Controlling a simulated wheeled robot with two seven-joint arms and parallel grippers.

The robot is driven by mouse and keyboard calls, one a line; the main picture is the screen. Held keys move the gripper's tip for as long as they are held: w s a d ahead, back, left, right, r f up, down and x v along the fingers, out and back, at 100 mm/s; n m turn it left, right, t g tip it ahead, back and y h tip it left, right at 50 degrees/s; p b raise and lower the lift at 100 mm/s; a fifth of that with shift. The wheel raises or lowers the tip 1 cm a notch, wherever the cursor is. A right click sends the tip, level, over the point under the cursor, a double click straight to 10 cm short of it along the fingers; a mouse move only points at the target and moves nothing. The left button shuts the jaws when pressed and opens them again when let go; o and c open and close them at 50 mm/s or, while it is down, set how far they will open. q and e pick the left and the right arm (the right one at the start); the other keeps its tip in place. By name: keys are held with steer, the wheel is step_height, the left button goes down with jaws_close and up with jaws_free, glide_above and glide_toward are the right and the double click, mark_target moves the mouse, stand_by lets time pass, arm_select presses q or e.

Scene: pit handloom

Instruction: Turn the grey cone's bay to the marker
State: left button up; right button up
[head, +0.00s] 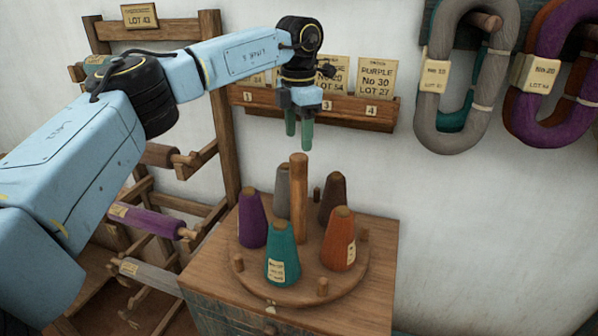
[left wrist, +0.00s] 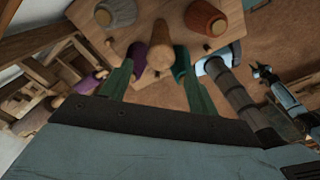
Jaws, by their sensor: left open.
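The grey cone (head: 283,188) stands at the back left of a round wooden turntable (head: 318,290) on a box. Around a central post (head: 299,185) also stand a brown cone (head: 333,198), an orange cone (head: 339,242), a teal cone (head: 282,258) and a purple cone (head: 252,222). A small pale mark (head: 271,304) at the front rim may be the marker. My left gripper (head: 299,132) points down above the post, open and empty. In the left wrist view its fingers (left wrist: 155,72) are spread, with the post (left wrist: 158,55) showing between them.
Short pegs (head: 322,286) stand around the turntable's rim. A rack with wound bobbins (head: 148,218) stands left of the box. A wall shelf of lot cards (head: 340,115) is behind my left gripper. Yarn hanks (head: 437,120) hang at the upper right.

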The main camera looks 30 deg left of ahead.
mark_target(299, 172)
arm_select(q)
step_height(299, 172, down, 11)
steer(key=shift+r+p, duration=0.2)
steer(key=shift+p, duration=0.35)
jaws_close()
